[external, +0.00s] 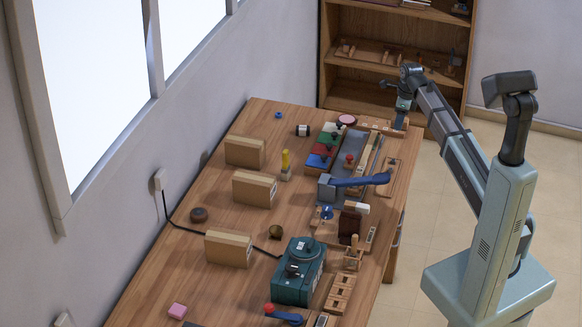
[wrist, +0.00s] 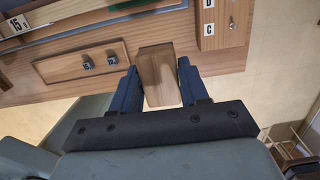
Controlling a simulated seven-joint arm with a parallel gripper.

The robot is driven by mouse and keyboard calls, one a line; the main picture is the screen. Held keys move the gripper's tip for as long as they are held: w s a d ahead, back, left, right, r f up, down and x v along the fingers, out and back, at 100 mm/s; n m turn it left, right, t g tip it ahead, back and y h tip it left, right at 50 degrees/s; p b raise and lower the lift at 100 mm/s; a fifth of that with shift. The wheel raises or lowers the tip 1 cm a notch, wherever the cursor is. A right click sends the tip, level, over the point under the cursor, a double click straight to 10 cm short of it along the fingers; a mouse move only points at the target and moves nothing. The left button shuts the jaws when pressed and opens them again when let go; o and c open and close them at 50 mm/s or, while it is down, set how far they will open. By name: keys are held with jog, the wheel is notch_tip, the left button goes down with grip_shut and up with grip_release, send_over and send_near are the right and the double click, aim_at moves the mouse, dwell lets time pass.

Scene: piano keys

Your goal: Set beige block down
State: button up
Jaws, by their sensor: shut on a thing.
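The beige wooden block (wrist: 158,76) sits between the two dark blue fingers of my gripper (wrist: 156,84) in the wrist view. My gripper is shut on it. Whether the block's underside touches the table cannot be told. In the external view my gripper (external: 401,112) is at the far right end of the wooden table (external: 178,243), close to its right edge. The block is too small to make out clearly there.
In the wrist view, a wooden board with two small dark knobs (wrist: 86,64) is left of the block, and a lettered panel (wrist: 208,28) is at upper right. Three cardboard boxes (external: 254,190) line the table's left side. A teal machine (external: 299,279) stands nearer the front.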

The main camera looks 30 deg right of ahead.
jog(key=shift+r, duration=3.1)
jog(key=w+a+n, duration=0.2)
jog(key=a, duration=1)
jog(key=w+a+n, duration=0.3)
jog(key=a, duration=1)
jog(key=s+a+n+g, duration=0.1)
jog(key=s+a+n, duration=0.1)
jog(key=a, duration=1)
jog(key=s+a+n, duration=0.2)
jog(key=a, duration=0.9)
jog(key=n+g, duration=0.1)
jog(key=n, duration=0.8)
send_over(191, 291)
notch_tip(191, 291, down, 4)
jog(key=f, duration=0.1)
jog(key=shift+w+d+f, duration=0.1)
jog(key=shift+f, duration=2.5)
jog(key=shift+w+d+f, duration=0.1)
jog(key=shift+f, duration=2.5)
